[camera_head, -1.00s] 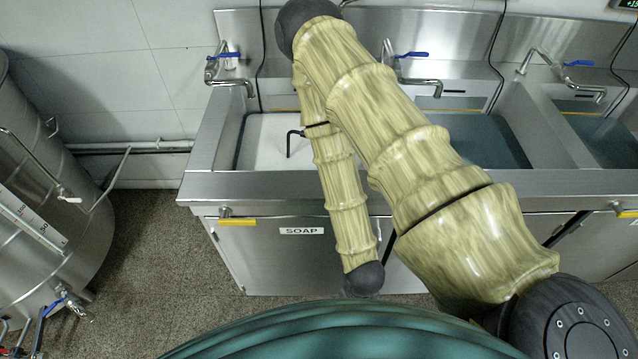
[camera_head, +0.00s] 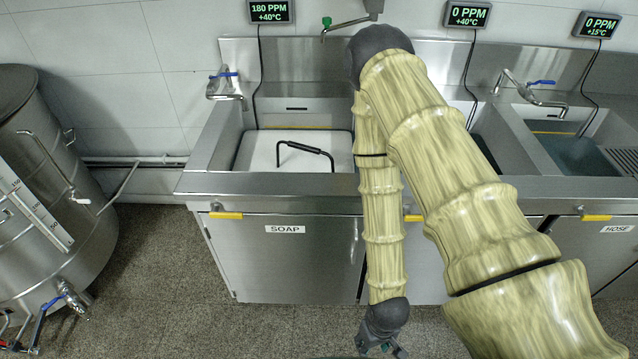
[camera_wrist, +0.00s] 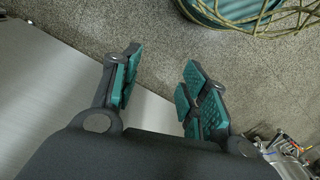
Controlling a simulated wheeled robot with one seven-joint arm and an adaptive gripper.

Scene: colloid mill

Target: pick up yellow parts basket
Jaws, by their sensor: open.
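No yellow basket body is plainly visible. In the head view a black handle (camera_head: 305,149) rises from the white surface (camera_head: 262,153) filling the left sink. What lies under that surface is hidden, and I cannot tell whether the handle belongs to the basket. My gripper (camera_head: 382,346) hangs low in front of the sink cabinets, right of the SOAP door and well below and apart from the handle. In the wrist view my gripper (camera_wrist: 160,80) has its teal-padded fingers spread and empty, with floor and a cabinet face beyond.
The steel counter edge (camera_head: 270,184) stands between my gripper and the sink. A faucet (camera_head: 224,86) is at the sink's back left. The middle sink is partly hidden by my arm. A steel tank (camera_head: 50,190) stands at left; the floor (camera_head: 150,270) between is clear.

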